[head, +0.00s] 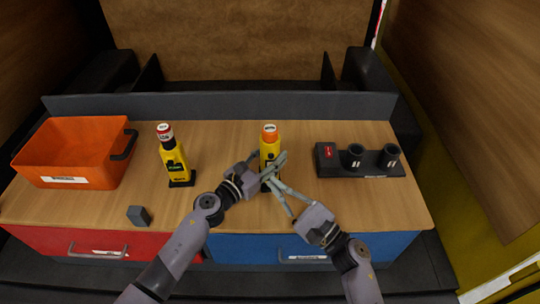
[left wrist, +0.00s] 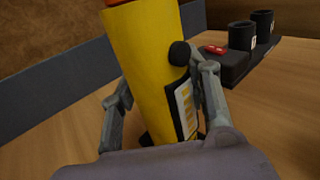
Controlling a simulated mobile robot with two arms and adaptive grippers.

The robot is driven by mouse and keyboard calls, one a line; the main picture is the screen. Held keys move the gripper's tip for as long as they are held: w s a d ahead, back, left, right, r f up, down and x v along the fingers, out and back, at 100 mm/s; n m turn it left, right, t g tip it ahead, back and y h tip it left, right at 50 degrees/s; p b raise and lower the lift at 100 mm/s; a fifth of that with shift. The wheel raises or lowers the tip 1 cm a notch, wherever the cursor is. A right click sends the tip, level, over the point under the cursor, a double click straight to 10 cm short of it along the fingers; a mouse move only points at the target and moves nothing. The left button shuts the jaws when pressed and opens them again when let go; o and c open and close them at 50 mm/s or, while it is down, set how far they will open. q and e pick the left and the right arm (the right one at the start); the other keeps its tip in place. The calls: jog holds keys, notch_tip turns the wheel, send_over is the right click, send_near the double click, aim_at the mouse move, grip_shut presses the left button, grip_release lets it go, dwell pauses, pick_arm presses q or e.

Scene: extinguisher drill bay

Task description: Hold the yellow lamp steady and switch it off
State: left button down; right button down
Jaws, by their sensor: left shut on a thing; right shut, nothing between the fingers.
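The yellow lamp (head: 270,147) stands upright on the wooden top near the middle, with an orange cap. My left gripper (head: 268,167) is shut around its body, a finger on each side. In the left wrist view the lamp (left wrist: 146,60) fills the middle, with a pale label and dark panel low on its right side. A round black part (left wrist: 180,53) sits at the right finger's tip; I cannot tell whether it is the lamp's. My right gripper (head: 270,182) is shut and empty, its fingers just in front of the lamp's lower part. The lamp's lower front is partly hidden.
A yellow device (head: 174,160) with a red-and-white top stands left. An orange bin (head: 72,150) is at far left, a grey block (head: 139,215) at the front. A black holder (head: 362,168) with two cups and a red part stands right. A dark ledge (head: 220,105) runs behind.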

pick_arm(q)
jog(key=c, duration=0.8)
grip_release()
jog(key=shift+v, duration=6.05)
